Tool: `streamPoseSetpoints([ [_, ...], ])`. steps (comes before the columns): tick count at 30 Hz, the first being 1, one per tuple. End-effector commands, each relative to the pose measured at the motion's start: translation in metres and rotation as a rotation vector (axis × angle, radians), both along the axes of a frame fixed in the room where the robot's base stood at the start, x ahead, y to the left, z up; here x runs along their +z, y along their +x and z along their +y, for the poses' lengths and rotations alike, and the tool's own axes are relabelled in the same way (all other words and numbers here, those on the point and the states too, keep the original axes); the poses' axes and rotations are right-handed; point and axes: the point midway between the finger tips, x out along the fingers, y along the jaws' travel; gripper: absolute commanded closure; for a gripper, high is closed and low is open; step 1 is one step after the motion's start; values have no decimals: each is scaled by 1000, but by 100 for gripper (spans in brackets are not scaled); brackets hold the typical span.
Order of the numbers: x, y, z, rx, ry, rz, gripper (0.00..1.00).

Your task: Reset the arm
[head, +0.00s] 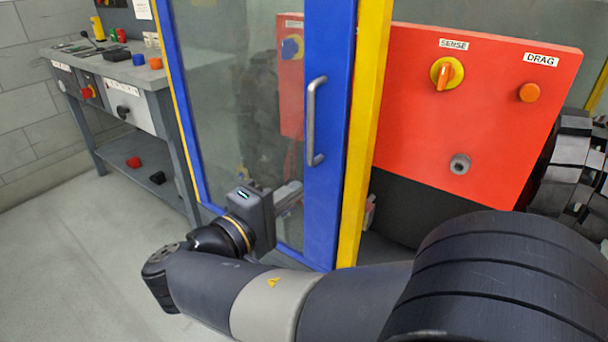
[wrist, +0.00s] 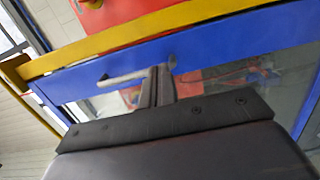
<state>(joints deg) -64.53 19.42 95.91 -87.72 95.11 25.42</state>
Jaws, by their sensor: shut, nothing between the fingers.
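My arm reaches across the bottom of the head view, from the lower right to a bent wrist at the lower left. My gripper (head: 290,193) points right, in front of the glass of a blue-framed door (head: 331,190), below and left of its grey bar handle (head: 315,122). The fingers look closed together with nothing between them. In the wrist view the gripper (wrist: 158,84) points at the blue door frame (wrist: 225,55), and the handle (wrist: 122,78) lies just left of the fingertips. I cannot tell whether the fingers touch the door.
A yellow post (head: 364,130) stands beside the door. Right of it is a red panel (head: 420,110) with an orange SENSE knob (head: 446,74) and a DRAG button (head: 529,92). A dark track (head: 570,165) is at the far right. A grey workbench (head: 130,75) stands at left; floor before it is clear.

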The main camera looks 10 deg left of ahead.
Motion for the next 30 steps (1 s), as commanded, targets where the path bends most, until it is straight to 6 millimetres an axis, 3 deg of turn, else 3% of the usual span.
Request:
streamPoseSetpoints([
  [6,0,-15,8,1,-2,1,100],
  [19,-1,-15,7,-2,-1,1,100],
  [23,-2,-6,2,-4,1,0,100],
  [30,-3,28,-16,-6,2,0,100],
])
